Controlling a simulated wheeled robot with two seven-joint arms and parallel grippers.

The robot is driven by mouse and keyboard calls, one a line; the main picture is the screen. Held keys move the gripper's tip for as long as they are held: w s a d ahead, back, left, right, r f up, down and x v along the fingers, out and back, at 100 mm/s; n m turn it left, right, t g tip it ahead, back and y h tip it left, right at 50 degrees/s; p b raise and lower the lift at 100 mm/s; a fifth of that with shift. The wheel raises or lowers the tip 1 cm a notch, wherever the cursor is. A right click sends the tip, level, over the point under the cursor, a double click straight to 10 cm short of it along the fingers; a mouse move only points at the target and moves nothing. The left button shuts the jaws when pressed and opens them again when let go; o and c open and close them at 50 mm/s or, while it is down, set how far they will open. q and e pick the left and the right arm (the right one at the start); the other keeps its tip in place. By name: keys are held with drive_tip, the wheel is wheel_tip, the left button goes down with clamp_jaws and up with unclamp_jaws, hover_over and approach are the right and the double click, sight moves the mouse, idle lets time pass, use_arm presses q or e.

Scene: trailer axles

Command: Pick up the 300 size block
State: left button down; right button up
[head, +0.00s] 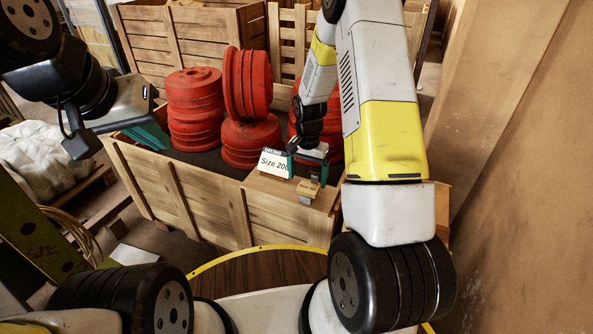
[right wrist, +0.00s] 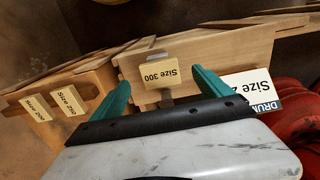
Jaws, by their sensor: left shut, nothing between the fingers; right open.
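The light wooden block labelled "Size 300" (right wrist: 160,72) is upside down in the right wrist view. It is seen between the two teal fingers of my right gripper (right wrist: 159,82), which are open. I cannot tell how far beyond the fingertips it is. In the head view, a small yellowish block (head: 308,188) shows just below my right gripper (head: 306,170) at the crate's near right corner; its label is not readable there. My left gripper (head: 150,137) is shut and empty at the left, above the crate's left end.
Red drums (head: 195,100) are stacked in the wooden crate (head: 160,187). A white "Size 200" card (head: 276,163) stands beside my right gripper. Two more labelled blocks (right wrist: 36,108) (right wrist: 67,101) are on wood at the wrist view's left. A tall brown panel (head: 530,150) bounds the right.

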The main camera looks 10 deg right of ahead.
sight(307, 188)
wheel_tip(307, 188, down, 5)
drive_tip(key=shift+w+d+r, duration=0.1)
drive_tip(key=shift+d+r, duration=0.05)
drive_tip(key=c, duration=1.4)
drive_tip(key=shift+c, duration=0.2)
